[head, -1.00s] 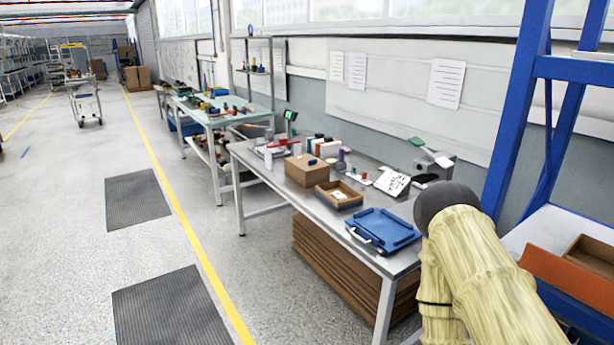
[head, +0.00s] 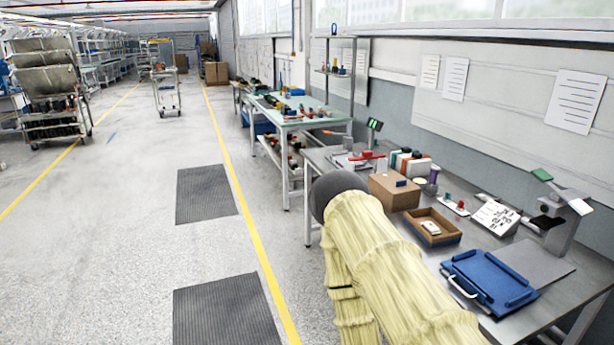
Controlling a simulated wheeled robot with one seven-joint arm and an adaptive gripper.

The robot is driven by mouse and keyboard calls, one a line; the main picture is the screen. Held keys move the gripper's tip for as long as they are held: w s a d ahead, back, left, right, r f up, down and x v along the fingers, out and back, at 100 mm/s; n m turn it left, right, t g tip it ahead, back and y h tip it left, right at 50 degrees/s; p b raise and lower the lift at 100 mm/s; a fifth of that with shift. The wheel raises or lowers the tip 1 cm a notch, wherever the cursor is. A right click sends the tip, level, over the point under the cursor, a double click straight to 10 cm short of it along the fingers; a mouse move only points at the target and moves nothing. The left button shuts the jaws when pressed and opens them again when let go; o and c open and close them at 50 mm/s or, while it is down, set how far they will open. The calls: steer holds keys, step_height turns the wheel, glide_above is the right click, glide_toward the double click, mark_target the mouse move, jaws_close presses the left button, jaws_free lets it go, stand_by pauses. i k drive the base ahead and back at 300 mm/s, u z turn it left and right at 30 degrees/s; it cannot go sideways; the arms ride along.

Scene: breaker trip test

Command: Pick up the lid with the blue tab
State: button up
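A closed brown cardboard box (head: 392,194) stands on the grey workbench, with a small blue tab (head: 401,183) on its top. The tab seems to belong to the box's lid, but the lid's edge is too small to make out. My arm in its pale yellow sleeve reaches up from the bottom of the head view, and its dark rounded part shows in front of the bench's near left edge, left of the box. My gripper's fingers are not in view. Part of the bench is hidden behind my arm.
An open brown box (head: 432,228) with a white item inside sits right of the closed box. A blue tray (head: 490,278) with a white handle lies nearer. A printed card (head: 496,216) and a grey stand (head: 562,218) are further right.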

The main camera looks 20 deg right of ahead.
mark_target(394, 193)
steer(key=u, duration=0.35)
steer(key=i, duration=1.6)
steer(key=z, duration=0.75)
steer(key=i, duration=1.05)
steer(key=z, duration=1)
